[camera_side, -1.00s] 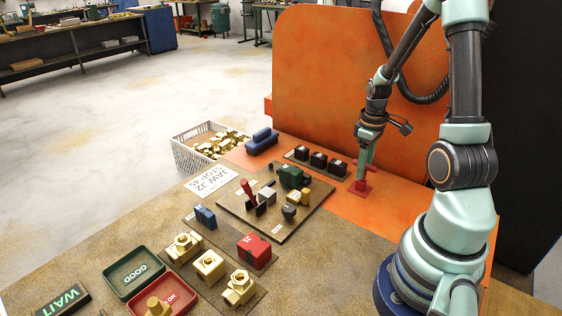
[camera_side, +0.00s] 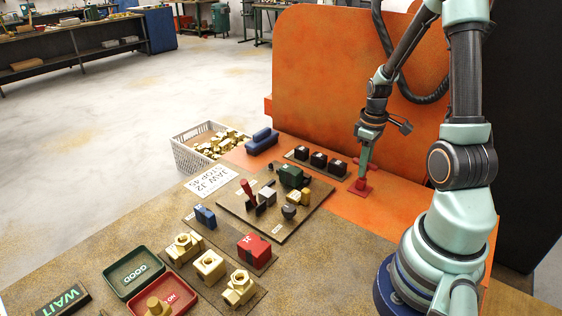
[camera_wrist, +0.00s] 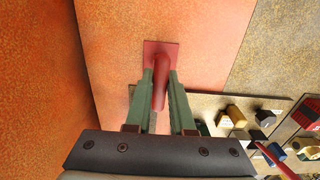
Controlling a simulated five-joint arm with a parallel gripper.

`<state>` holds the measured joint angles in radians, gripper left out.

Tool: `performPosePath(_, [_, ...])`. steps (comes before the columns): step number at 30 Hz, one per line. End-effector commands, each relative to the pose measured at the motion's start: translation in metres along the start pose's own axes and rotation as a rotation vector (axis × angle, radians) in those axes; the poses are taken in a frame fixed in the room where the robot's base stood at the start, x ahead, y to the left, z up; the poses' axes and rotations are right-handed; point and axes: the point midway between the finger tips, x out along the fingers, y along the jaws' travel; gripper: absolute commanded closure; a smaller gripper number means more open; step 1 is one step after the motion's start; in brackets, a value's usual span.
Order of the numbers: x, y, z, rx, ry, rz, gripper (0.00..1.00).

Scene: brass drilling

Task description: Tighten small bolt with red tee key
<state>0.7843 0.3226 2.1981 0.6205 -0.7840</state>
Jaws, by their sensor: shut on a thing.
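My gripper (camera_side: 363,163) points down at the back right of the bench, in front of the orange panel. In the wrist view its two green fingers (camera_wrist: 160,88) are shut on a red rod-like thing (camera_wrist: 159,90), which looks like the red tee key. It stands over a red square plate (camera_wrist: 154,49) on the orange surface; the plate also shows in the side view (camera_side: 360,190). The fingers hide part of the key, and I cannot tell whether it is seated in the plate. I cannot make out the small bolt.
A fixture board (camera_side: 262,228) with a red lever (camera_side: 248,192) and several small blocks lies left of my gripper. Black blocks (camera_side: 318,159) stand nearer on a strip. The orange panel (camera_side: 340,80) rises close behind. Brass parts, a green tray (camera_side: 112,276) and a red tray lie in front.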

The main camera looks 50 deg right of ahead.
Motion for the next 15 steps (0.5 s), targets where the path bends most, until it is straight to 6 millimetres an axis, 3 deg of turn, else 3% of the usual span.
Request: performPosePath(15, [-0.038,0.001,-0.001,0.000,0.003,0.003,1.00])
